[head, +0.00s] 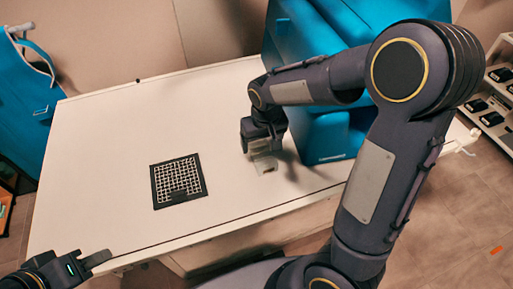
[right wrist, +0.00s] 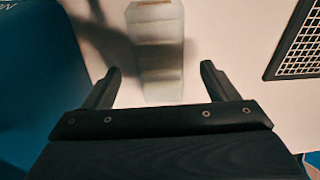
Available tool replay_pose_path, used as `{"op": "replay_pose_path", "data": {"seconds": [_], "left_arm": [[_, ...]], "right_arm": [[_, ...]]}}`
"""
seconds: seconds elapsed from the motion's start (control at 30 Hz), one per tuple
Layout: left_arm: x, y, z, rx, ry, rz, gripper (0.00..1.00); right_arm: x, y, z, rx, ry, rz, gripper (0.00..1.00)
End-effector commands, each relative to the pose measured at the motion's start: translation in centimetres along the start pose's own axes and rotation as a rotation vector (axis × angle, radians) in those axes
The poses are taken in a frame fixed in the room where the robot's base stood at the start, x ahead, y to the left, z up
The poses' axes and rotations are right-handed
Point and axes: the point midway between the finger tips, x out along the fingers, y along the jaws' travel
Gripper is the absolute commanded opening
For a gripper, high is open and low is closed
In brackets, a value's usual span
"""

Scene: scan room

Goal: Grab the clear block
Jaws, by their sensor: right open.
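The clear block (head: 265,165) lies on the white table, right of its middle. In the right wrist view the clear block (right wrist: 158,52) is a pale, see-through long piece with its near end between the fingers. My right gripper (head: 261,147) is over the block, pointing down. In the right wrist view my right gripper (right wrist: 160,70) is open, with a gap between each finger and the block. My left gripper (head: 97,260) is at the lower left by the table's front edge, away from the block; its finger opening is not clear.
A black-framed grid panel (head: 180,181) lies left of the block on the white table (head: 110,130). A large blue case (head: 310,40) stands behind and right of the block, close to my right arm. The table's left part is free.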

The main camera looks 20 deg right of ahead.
Motion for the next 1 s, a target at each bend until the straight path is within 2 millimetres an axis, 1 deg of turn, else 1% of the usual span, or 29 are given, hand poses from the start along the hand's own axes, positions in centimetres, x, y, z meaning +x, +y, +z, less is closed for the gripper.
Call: {"op": "replay_pose_path", "data": {"seconds": [0.2,0.3,0.43,0.63,0.67,1.0], "left_arm": [[-0.6,0.3,-0.3,0.000,0.000,0.000,0.36],[-0.6,0.3,-0.3,0.000,0.000,0.000,0.36],[-0.7,0.3,-0.3,0.000,0.000,0.000,0.36],[-0.6,0.3,-0.3,0.000,0.000,0.000,0.36],[-0.6,0.3,-0.3,0.000,0.000,0.000,0.36],[-0.6,0.3,-0.3,0.000,0.000,0.000,0.36]], "right_arm": [[3.0,0.2,-0.5,-0.001,-0.006,0.002,0.80],[4.4,0.2,-0.6,0.000,-0.003,0.001,0.80],[5.2,0.1,-0.6,-0.001,0.000,-0.001,0.80],[5.2,0.1,-0.6,-0.001,0.001,-0.001,0.80],[5.2,0.1,-0.6,-0.001,0.001,-0.001,0.77],[5.2,0.1,-0.6,-0.001,0.001,-0.002,0.33]]}}
